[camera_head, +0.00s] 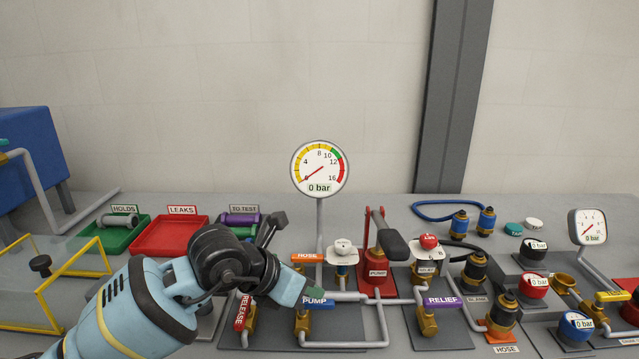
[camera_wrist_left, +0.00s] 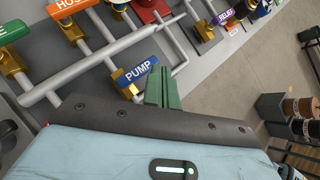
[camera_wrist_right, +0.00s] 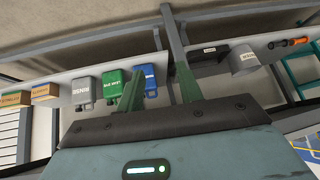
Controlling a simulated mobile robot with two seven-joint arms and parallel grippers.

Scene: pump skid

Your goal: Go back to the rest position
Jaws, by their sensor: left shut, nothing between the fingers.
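My left gripper (camera_head: 314,292) reaches in from the lower left in the head view, over the front of the pump skid. Its green fingers (camera_wrist_left: 162,87) are together and empty in the left wrist view. They are close to the blue PUMP valve handle (camera_head: 317,302), which also shows in the left wrist view (camera_wrist_left: 136,74); I cannot tell whether they touch. My right gripper (camera_wrist_right: 158,88) shows only in its own wrist view. Its two green fingers are apart with nothing between them, with a shelf of labelled boxes beyond.
The large gauge (camera_head: 319,168) reads 0 bar. The red RELEASE handle (camera_head: 243,312) sits beside my left wrist, and the red pump (camera_head: 377,275) stands behind to the right. A red tray (camera_head: 171,236) and green tray (camera_head: 120,240) lie at left. Air above the bench is clear.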

